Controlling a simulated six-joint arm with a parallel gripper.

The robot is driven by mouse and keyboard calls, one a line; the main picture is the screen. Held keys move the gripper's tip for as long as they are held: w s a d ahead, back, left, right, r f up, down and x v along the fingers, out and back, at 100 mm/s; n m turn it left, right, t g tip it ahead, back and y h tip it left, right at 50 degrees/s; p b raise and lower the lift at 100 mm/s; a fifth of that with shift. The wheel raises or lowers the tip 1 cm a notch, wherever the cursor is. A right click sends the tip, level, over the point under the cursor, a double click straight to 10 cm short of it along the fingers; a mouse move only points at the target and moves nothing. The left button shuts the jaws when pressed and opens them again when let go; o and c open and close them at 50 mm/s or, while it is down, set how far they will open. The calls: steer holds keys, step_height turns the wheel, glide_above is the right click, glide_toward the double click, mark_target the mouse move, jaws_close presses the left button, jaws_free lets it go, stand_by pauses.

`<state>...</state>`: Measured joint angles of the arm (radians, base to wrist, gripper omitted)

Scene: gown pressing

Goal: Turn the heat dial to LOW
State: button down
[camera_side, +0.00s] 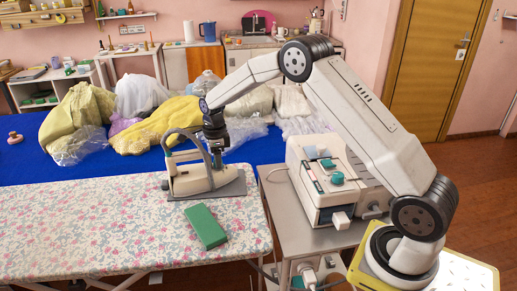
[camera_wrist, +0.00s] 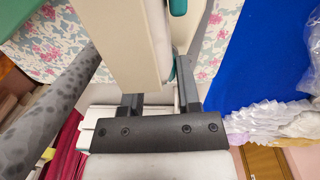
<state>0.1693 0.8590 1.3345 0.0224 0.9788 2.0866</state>
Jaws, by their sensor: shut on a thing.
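A cream box (camera_side: 318,187) on the grey stand carries a round teal knob (camera_side: 337,178), which looks like the heat dial; its markings are too small to read. My gripper (camera_side: 216,146) is well left of it, pointing down at the iron (camera_side: 188,180). The iron is pale, with a tall looped handle, and sits on a dark rest plate on the board. In the wrist view my gripper (camera_wrist: 160,100) has its fingers on both sides of a cream part of the iron (camera_wrist: 128,45) with teal pieces. The exact contact is partly hidden.
A green block (camera_side: 205,227) lies on the floral ironing board (camera_side: 110,235), right of clear cloth. Bagged garments (camera_side: 150,125) crowd the blue table (camera_side: 95,172) behind the iron. The grey stand (camera_side: 290,235) bears the box. A hose or cable arches beside the iron.

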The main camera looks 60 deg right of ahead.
steer(key=shift+m, duration=1.5)
steer(key=shift+c, duration=1.5)
jaws_free()
steer(key=shift+d+r, duration=0.15)
steer(key=shift+r, duration=3.75)
